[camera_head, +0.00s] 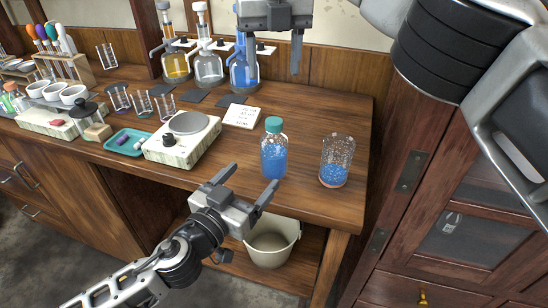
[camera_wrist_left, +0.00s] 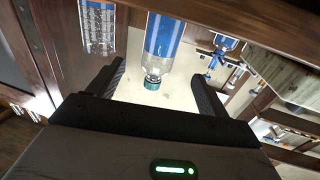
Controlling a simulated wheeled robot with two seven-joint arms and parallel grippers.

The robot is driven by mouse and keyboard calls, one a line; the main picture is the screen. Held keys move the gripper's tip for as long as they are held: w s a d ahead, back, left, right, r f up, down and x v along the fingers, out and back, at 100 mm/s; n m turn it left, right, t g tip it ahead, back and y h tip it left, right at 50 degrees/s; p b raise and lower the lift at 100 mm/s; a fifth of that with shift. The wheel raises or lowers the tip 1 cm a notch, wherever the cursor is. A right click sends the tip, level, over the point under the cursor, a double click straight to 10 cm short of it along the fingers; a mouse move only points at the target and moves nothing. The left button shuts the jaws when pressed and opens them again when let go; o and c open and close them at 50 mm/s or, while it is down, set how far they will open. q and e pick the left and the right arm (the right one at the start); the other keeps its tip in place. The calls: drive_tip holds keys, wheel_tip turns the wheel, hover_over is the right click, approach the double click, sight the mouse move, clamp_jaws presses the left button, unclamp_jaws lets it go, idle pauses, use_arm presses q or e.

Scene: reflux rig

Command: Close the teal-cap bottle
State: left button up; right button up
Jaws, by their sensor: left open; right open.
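The teal-cap bottle (camera_head: 273,161) stands upright on the wooden bench near its front edge, holding blue liquid. Its teal cap (camera_head: 273,125) sits on the neck; I cannot tell how tightly. In the left wrist view the bottle (camera_wrist_left: 164,38) appears upside down, its cap (camera_wrist_left: 152,82) between the finger lines. My left gripper (camera_head: 254,177) is open and empty, in front of the bottle near the bench edge, apart from it as far as I can tell. My right gripper (camera_head: 273,58) is open and empty, above and behind the bottle, in front of the flasks.
A glass beaker (camera_head: 335,162) with blue contents stands right of the bottle. A hotplate (camera_head: 187,135) and a white card (camera_head: 242,116) are to the left. Flasks with coloured liquids (camera_head: 176,66) stand behind. A pale bucket (camera_head: 272,247) is below the bench front.

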use_arm(q)
drive_tip(key=b+v, duration=0.1)
drive_tip(key=v, duration=0.4)
drive_tip(key=shift+s+a, duration=0.2)
drive_tip(key=shift+s, duration=0.1)
